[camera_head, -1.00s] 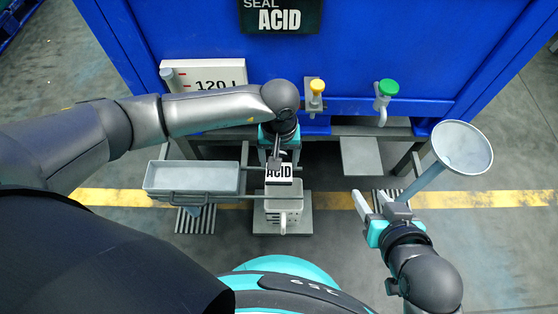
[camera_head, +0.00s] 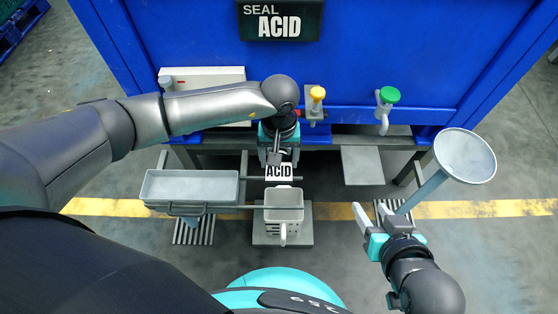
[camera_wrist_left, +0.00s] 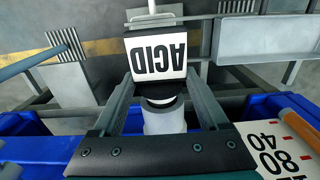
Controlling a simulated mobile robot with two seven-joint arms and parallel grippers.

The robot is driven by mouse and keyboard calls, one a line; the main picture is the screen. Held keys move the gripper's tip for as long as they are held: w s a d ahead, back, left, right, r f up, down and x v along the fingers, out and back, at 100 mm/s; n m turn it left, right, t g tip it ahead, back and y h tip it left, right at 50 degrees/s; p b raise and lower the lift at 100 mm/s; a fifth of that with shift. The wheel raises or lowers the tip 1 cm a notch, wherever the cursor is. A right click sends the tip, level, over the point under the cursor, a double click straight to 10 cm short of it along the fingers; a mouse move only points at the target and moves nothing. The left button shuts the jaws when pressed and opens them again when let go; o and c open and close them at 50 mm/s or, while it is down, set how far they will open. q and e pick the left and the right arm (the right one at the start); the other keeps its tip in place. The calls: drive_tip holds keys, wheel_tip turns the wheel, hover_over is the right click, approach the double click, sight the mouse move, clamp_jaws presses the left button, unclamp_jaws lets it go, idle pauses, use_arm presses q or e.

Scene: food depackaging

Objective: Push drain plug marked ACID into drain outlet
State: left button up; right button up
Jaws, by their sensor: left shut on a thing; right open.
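The drain plug (camera_head: 279,171), a dark block with a white face marked ACID, sits between the fingers of my left gripper (camera_head: 276,155), in front of the blue tank. The left wrist view shows the plug (camera_wrist_left: 158,55) between both fingers, with its label upside down. A pale grey round pipe, apparently the drain outlet (camera_wrist_left: 163,118), lies close beyond the plug, towards the tank. A dark band shows between them; I cannot tell whether they touch. In the head view my left arm hides the outlet. My right gripper (camera_head: 377,220) is open beside a funnel's stem.
A blue tank (camera_head: 400,40) bears a SEAL ACID sign (camera_head: 280,20). Yellow (camera_head: 317,94) and green (camera_head: 389,95) valves stick out right of my left gripper. A white jug (camera_head: 284,203), grey tray (camera_head: 190,184) and funnel (camera_head: 465,156) stand in front.

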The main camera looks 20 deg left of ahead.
use_arm(q)
drive_tip(key=shift+w+a+b, duration=0.15)
drive_tip(key=shift+w+b, duration=0.2)
drive_tip(key=shift+w, duration=0.15)
drive_tip(key=o, duration=1.4)
drive_tip(key=shift+c, duration=0.2)
wheel_tip(320, 180, up, 15)
drive_tip(key=p, duration=0.7)
drive_tip(key=shift+r, duration=0.15)
